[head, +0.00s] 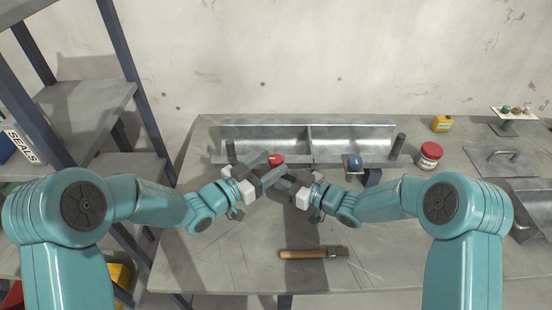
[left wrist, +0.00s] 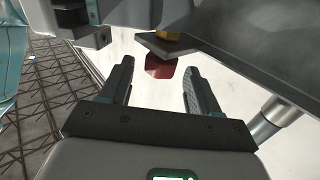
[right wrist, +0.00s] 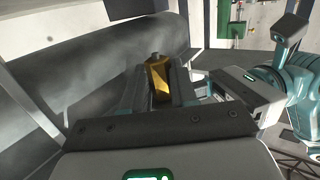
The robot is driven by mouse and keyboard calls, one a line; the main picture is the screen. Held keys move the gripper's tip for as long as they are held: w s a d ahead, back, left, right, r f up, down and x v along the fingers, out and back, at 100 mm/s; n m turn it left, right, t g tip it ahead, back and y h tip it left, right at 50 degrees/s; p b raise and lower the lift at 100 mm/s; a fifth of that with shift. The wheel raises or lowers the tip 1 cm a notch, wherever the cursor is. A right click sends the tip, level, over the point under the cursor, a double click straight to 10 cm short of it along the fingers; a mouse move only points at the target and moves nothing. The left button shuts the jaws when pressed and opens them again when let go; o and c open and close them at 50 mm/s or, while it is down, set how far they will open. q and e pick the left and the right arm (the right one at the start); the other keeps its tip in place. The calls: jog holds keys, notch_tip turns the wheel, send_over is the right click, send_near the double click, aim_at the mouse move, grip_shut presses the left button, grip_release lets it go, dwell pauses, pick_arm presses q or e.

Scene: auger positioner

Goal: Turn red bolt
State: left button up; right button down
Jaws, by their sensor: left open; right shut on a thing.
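The red bolt head (head: 276,159) shows at the front edge of the metal trough, left of its middle. In the left wrist view the dark red bolt (left wrist: 160,66) lies beyond and between my left fingertips. My left gripper (head: 273,167) is open beside the bolt, and I cannot tell whether a finger touches it. A yellow part (left wrist: 168,37) also shows just above the bolt in the left wrist view.
The metal trough (head: 350,133) spans the back of the bench, with a blue bolt (head: 353,161) at its front right. A red jar (head: 429,155) stands further right. A wooden-handled tool (head: 312,253) lies in front. Shelving (head: 95,107) stands left. The front bench is mostly clear.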

pick_arm(q)
jog(key=shift+x, duration=1.4)
jog(key=c, duration=1)
jog(key=shift+o, duration=0.2)
jog(key=shift+w+r+m+g+h, duration=0.1)
jog(key=shift+m+g+h, duration=1.15)
jog(key=shift+g, duration=0.35)
jog(key=shift+m+g+h, duration=0.55)
jog(key=shift+m+g, duration=0.5)
jog(key=shift+g, duration=0.45)
jog(key=o, duration=1)
jog(key=shift+c, duration=0.2)
jog(key=shift+a, duration=0.1)
